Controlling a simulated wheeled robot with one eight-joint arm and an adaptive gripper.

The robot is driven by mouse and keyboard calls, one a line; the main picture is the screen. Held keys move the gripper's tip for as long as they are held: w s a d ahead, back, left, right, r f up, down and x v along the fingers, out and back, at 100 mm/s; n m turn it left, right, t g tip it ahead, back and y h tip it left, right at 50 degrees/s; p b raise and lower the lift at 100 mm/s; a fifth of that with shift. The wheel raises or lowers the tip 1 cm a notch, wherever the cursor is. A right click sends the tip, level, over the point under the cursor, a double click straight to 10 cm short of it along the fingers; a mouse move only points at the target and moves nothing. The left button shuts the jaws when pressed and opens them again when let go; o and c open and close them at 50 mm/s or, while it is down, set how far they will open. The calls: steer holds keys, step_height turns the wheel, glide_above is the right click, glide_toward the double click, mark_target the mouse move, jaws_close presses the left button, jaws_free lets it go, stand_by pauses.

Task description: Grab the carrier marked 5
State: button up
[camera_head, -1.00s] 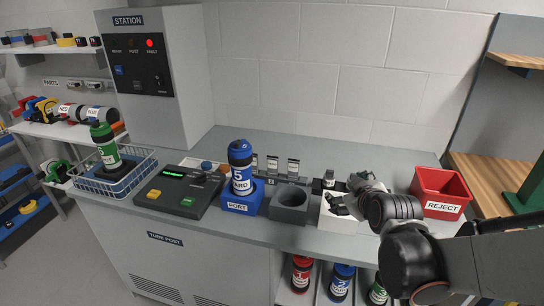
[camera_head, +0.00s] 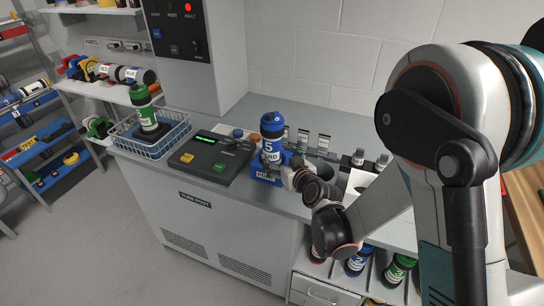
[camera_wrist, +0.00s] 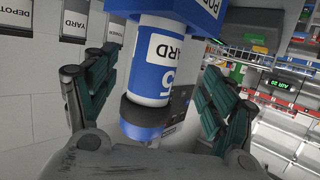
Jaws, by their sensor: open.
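My gripper (camera_wrist: 155,105) is open, one dark green pad on each side of the carrier, with gaps visible on both sides. In the head view my gripper (camera_head: 288,172) is at the right side of the carrier, and its fingers are partly hidden there.
A wire basket (camera_head: 177,143) holding a green carrier (camera_head: 143,108) stands to the left. A control panel (camera_head: 214,155) sits just left of the port. Small labelled racks (camera_head: 303,139) stand behind. More carriers (camera_head: 357,262) are on the shelf below.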

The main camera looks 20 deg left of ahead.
mark_target(275, 152)
steer(key=b+x, duration=0.2)
steer(key=x, duration=0.7)
steer(key=shift+w+d, duration=0.1)
steer(key=shift+d, duration=0.15)
steer(key=c, duration=1.3)
